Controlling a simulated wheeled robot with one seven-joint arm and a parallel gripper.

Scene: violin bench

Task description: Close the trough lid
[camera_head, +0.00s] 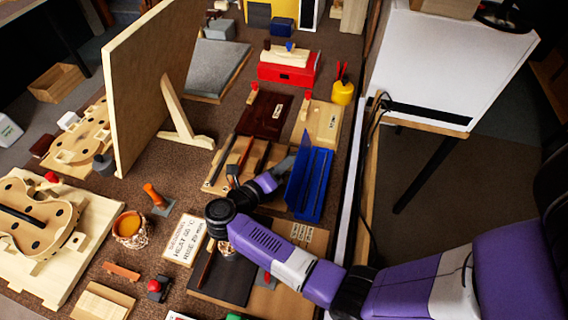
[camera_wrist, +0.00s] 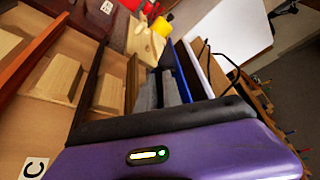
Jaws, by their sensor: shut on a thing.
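A blue trough (camera_head: 318,187) stands at the right edge of the bench, its long blue lid panel (camera_head: 298,180) raised and tilted along the left side. In the wrist view only a narrow blue strip (camera_wrist: 181,68) shows beyond the fingers. My gripper (camera_head: 284,168) reaches in from the left with its grey fingers at the raised lid's edge. In the wrist view my gripper (camera_wrist: 160,90) is shut on what appears to be the lid. The exact contact is partly hidden by the fingers and wrist.
A wooden tray (camera_head: 215,183) with dividers lies just left of the trough. Behind are a yellow bottle (camera_head: 343,92), a red box (camera_head: 288,73) and a pale wooden box (camera_head: 325,120). A tall wooden board (camera_head: 150,80) stands at the left. The bench edge is close on the right.

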